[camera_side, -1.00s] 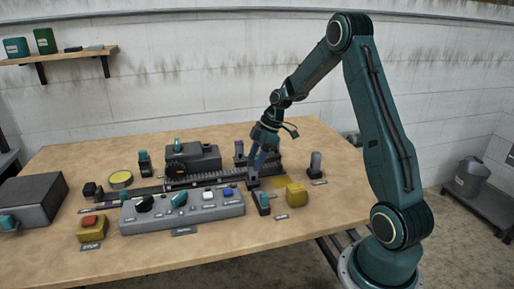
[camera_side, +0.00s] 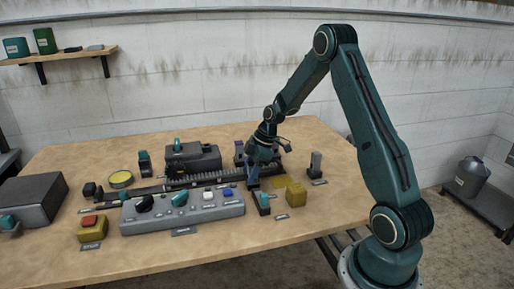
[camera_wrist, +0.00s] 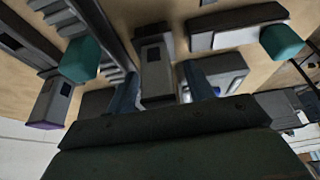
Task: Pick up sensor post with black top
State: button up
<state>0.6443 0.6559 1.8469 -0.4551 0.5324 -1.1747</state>
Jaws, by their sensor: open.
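My gripper (camera_side: 256,176) is open and low over the right end of the dark rail (camera_side: 165,190). In the wrist view its two blue fingers (camera_wrist: 163,92) stand on either side of a grey post (camera_wrist: 154,62) with a dark window. That post's upper end looks dark but is partly hidden by my gripper, and I cannot tell whether the fingers touch it. In the side view my fingers mostly cover this post. A purple-topped post (camera_wrist: 47,106) stands to the left in the wrist view. Another grey post (camera_side: 316,165) stands apart to the right in the side view.
A grey control console (camera_side: 185,212) lies in front of the rail. A dark motor housing (camera_side: 193,157) is behind the rail. The table's front right is clear.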

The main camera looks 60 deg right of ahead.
jog(key=shift+c, duration=0.2)
grip_shut()
jog(key=shift+r, duration=0.1)
notch_tip(320, 180, up, 20)
dwell(0.6)
dwell(0.6)
